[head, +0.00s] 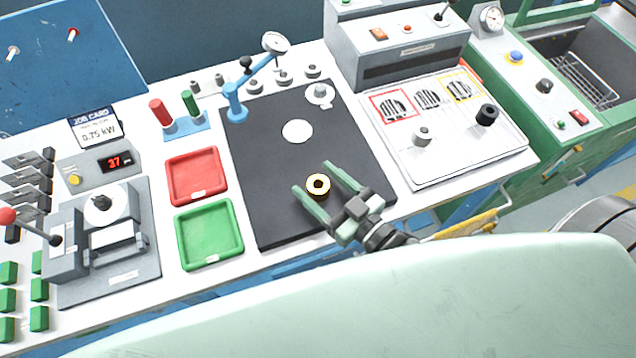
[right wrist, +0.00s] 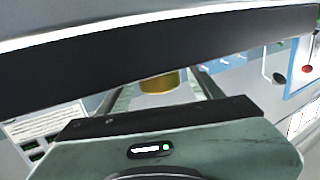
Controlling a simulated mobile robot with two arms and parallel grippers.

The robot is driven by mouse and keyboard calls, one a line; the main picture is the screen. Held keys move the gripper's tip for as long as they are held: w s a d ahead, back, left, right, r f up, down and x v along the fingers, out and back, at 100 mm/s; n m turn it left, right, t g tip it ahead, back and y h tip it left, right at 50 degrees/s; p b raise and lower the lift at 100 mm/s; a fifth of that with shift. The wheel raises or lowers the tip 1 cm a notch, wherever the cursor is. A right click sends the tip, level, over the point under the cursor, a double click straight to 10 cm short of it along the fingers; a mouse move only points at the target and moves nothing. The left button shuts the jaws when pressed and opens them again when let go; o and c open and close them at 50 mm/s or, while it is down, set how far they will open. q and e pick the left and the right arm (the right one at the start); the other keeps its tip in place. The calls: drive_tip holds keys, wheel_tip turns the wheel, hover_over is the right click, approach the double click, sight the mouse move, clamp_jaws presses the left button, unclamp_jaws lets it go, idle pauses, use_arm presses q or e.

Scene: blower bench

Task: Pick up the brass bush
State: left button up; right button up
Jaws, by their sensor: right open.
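The brass bush (head: 318,185), a short gold ring with a dark hole, is on the black mat (head: 270,220) near its front right part. My right gripper (head: 314,181) is open, with its two green fingers on either side of the bush. The head view does not show clear contact between the fingers and the bush. My left gripper is in neither view.
A red tray (head: 197,198) and a green tray (head: 241,255) lie left of the mat. A blue stand with a dial gauge (head: 275,43) is at the mat's back edge. A white disc (head: 297,131) lies behind the bush. A grey ring (head: 422,136) and a black cylinder (head: 487,114) stand on the right panel.

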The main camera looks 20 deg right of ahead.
sight(315, 180)
drive_tip(key=x, duration=0.2)
drive_tip(key=shift+w+a, duration=0.2)
drive_tip(key=shift+w, duration=0.15)
drive_tip(key=shift+w+a+f, duration=0.1)
drive_tip(key=shift+w, duration=0.1)
clamp_jaws()
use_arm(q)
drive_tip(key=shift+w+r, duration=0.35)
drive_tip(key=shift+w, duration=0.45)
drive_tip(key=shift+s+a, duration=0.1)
